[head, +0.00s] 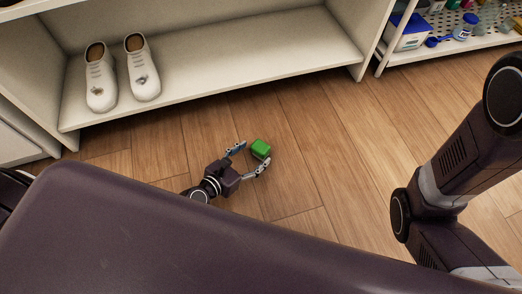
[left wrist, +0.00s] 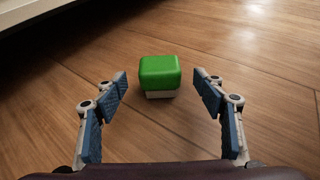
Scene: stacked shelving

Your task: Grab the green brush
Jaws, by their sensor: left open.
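The green brush (head: 261,147) lies on the wooden floor in front of the shelf. It is a small block with a green top and a pale lower part. In the left wrist view the brush (left wrist: 160,74) sits ahead, centred between the fingers. My left gripper (head: 250,158) is low near the floor, open, its fingers pointing at the brush. In the left wrist view the open left gripper (left wrist: 163,95) has its blue-padded fingertips on either side of the brush's near end, with gaps on both sides. My right gripper is not in view.
A white shelf (head: 240,72) stands behind the brush, with a pair of white shoes (head: 143,68) on its lower board. A second rack (head: 450,45) at the upper right holds bottles and a blue-and-white box (head: 408,32). The floor (head: 320,180) around the brush is clear.

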